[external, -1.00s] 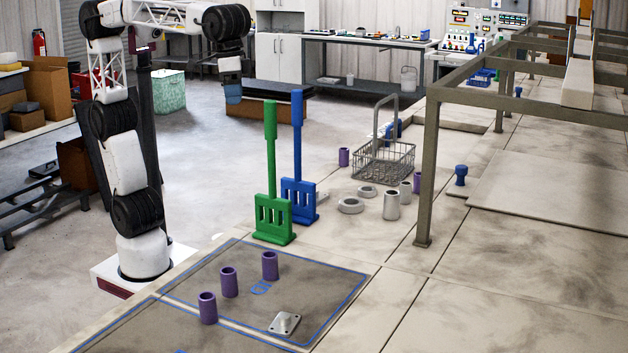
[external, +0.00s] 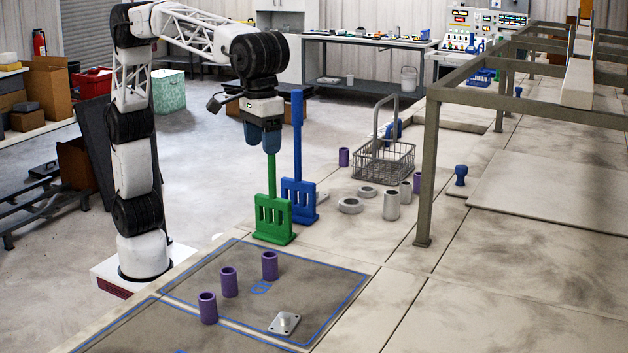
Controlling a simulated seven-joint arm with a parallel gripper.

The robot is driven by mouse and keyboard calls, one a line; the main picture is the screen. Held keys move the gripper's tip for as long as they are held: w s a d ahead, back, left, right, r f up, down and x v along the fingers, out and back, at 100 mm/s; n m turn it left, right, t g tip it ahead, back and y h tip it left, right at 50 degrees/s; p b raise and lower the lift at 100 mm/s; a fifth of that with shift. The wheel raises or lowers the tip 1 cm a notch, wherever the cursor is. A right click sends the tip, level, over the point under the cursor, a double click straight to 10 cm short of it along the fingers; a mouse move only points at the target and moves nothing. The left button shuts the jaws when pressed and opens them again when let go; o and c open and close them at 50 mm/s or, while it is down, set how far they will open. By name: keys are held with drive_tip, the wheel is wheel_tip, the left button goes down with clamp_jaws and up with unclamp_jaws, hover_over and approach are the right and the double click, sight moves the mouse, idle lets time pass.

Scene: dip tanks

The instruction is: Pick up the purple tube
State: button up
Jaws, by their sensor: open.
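Three purple tubes stand upright in a slanting row on the dark, blue-outlined mat (external: 330,290) at the front: a left one (external: 208,309), a middle one (external: 229,283) and a right one (external: 270,266). Another purple tube (external: 344,157) stands farther back, left of the wire basket, and one more (external: 417,183) is partly hidden beside a grey cylinder. My gripper (external: 262,146) is open and empty, pointing down, high above the row. It hides the upper part of the green paddle's handle from this camera.
A green paddle (external: 273,219) and a blue paddle (external: 299,200) stand upright behind the mat. A wire basket (external: 383,162), grey rings (external: 350,206) and a grey cylinder (external: 391,205) are to the right. A metal bracket (external: 284,323) lies on the mat. A metal frame (external: 428,175) stands at right.

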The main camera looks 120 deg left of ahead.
drive_tip(key=shift+w+d+f+n, duration=0.5)
drive_tip(key=shift+w+d+f, duration=0.3)
drive_tip(key=shift+w+d, duration=0.7)
hover_over(270, 263)
drive_tip(key=a, duration=0.1)
wheel_tip(270, 263, down, 18)
drive_tip(key=shift+s, duration=0.4)
drive_tip(key=shift+f, duration=0.15)
drive_tip(key=shift+f, duration=1.15)
drive_tip(key=shift+f, duration=0.15)
drive_tip(key=shift+s+a+f, duration=0.1)
drive_tip(key=shift+a+f, duration=0.05)
drive_tip(key=shift+f, duration=1.1)
drive_tip(key=shift+a+f, duration=0.1)
drive_tip(key=shift+f, duration=1.15)
drive_tip(key=shift+c, duration=0.4)
